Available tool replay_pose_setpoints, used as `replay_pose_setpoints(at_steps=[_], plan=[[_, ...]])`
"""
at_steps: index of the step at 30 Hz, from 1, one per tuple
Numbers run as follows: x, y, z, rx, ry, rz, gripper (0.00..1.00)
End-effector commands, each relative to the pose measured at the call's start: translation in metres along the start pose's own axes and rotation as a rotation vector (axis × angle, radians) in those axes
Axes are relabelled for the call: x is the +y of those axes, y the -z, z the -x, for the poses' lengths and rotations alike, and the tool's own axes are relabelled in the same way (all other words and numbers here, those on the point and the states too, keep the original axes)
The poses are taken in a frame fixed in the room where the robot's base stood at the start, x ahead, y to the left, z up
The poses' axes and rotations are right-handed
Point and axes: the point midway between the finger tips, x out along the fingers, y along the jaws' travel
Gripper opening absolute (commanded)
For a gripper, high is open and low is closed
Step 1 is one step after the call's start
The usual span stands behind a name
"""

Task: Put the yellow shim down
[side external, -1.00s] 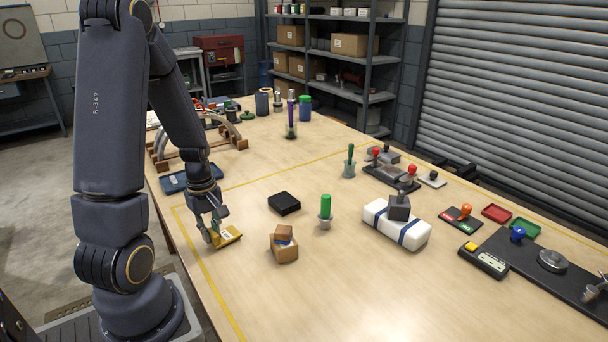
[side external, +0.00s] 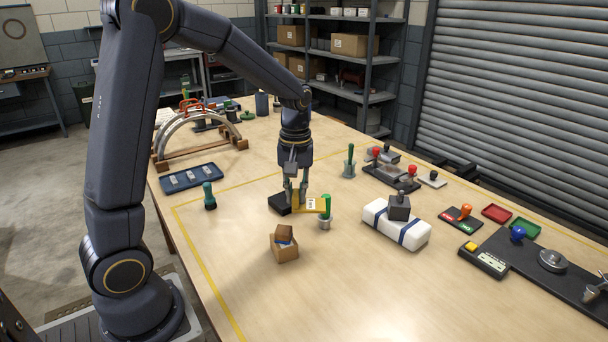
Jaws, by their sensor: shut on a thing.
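The yellow shim (side external: 318,205) carries a white label with dark marks. My gripper (side external: 297,202) points down and is shut on its left part. The shim is between the black block (side external: 279,204) on the left and the green-handled tool (side external: 326,207) in a grey cup on the right. It overlaps both in the picture. I cannot tell whether it touches either of them or the table. My fingers hide part of the shim and of the block.
A white strapped bundle (side external: 396,224) lies to the right, and a teal-handled tool (side external: 209,196) stands to the left. A blue tray (side external: 191,178) is behind it. The front left of the table (side external: 235,270) is clear.

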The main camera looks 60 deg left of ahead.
Motion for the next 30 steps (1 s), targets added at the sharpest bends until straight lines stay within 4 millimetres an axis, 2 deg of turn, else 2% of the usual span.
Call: replay_pose_setpoints(at_steps=[1, 3, 6, 9, 13, 17, 20, 25, 27, 30], plan=[[0.029, -0.006, 0.005, 0.002, -0.004, -0.113, 0.0], [0.058, -0.015, 0.014, 0.003, -0.009, -0.246, 0.0], [0.088, -0.024, 0.025, 0.003, -0.015, -0.401, 0.0], [0.105, -0.027, 0.038, 0.004, -0.021, -0.515, 0.0], [0.106, -0.026, 0.048, -0.003, -0.017, -0.603, 0.0], [0.096, -0.033, 0.035, -0.017, -0.008, -0.64, 0.0], [0.083, -0.043, 0.007, -0.02, -0.006, -0.666, 0.0], [0.059, -0.061, -0.051, -0.02, -0.007, -0.789, 0.0], [0.053, -0.066, -0.069, -0.018, -0.008, -0.846, 0.0], [0.053, -0.066, -0.08, -0.013, -0.012, -0.917, 0.0]])
